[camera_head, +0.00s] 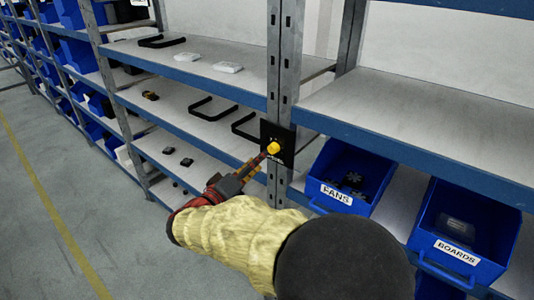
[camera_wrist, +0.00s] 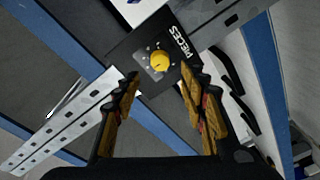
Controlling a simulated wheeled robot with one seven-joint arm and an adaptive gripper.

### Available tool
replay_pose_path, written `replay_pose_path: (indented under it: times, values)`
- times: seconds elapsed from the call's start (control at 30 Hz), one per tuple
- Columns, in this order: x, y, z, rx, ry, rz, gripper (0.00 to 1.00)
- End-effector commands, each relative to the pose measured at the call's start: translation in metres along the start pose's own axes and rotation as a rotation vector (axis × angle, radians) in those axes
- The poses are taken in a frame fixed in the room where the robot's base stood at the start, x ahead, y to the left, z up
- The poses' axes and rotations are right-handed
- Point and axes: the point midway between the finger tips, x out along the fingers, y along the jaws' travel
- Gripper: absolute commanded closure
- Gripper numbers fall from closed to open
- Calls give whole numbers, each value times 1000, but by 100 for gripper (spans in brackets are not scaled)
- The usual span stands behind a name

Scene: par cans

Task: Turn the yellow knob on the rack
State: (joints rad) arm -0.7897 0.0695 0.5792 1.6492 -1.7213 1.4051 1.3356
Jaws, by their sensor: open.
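The yellow knob (camera_head: 273,148) sits on a black plate (camera_head: 288,155) fixed to a grey upright of the rack. In the wrist view the knob (camera_wrist: 159,61) lies beyond my fingertips, between them as seen, with pale marks around it and the word PIECES on the plate (camera_wrist: 125,47). My gripper (camera_wrist: 160,82) is open and empty, its two fingers spread either side of the knob in the picture. In the head view my gripper (camera_head: 258,162) reaches up to the plate from the lower left. Whether a finger touches the plate or knob, I cannot tell.
Blue bins labelled FANS (camera_head: 337,195) and BOARDS (camera_head: 457,251) stand on the shelf right of the upright. Black handles (camera_head: 213,108) and small parts lie on shelves to the left. Blue shelf edges (camera_head: 400,152) run beside the plate. The floor (camera_head: 40,200) at left is clear.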

Motion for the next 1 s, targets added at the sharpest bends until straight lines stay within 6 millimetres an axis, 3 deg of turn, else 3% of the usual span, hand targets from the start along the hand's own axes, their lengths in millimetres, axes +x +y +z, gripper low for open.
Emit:
replay_pose_path:
  times: [0.2,0.4,0.77,1.0]
  values:
    - [36,-1,2,-1,-3,2,57]
    - [57,0,2,-2,-3,1,57]
    - [61,0,1,-3,-1,0,57]
    - [61,0,1,-3,-1,0,71]
